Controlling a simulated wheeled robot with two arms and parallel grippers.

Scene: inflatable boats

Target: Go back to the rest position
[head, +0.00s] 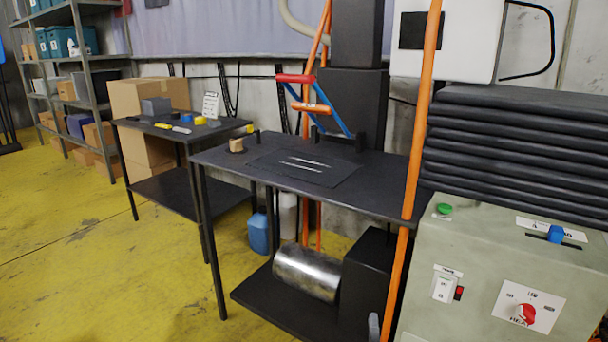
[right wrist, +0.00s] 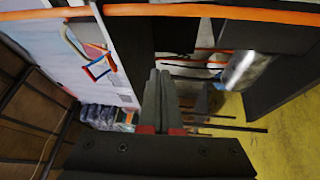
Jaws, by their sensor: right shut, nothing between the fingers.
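My right gripper (right wrist: 159,76) shows in the right wrist view, where its two dark grey fingers with red bases lie together. It is shut and empty, pointing away from the camera with nothing between the fingertips. I cannot make out the right gripper clearly in the head view. My left gripper is in neither view. The task names no object.
A black table (head: 375,176) stands ahead with a small wooden block (head: 236,144) on it. A shiny cylinder (head: 307,273) lies on its lower shelf. A grey-green control box (head: 490,265) and orange pole (head: 421,115) stand close right. Yellow floor (head: 80,240) is open at left.

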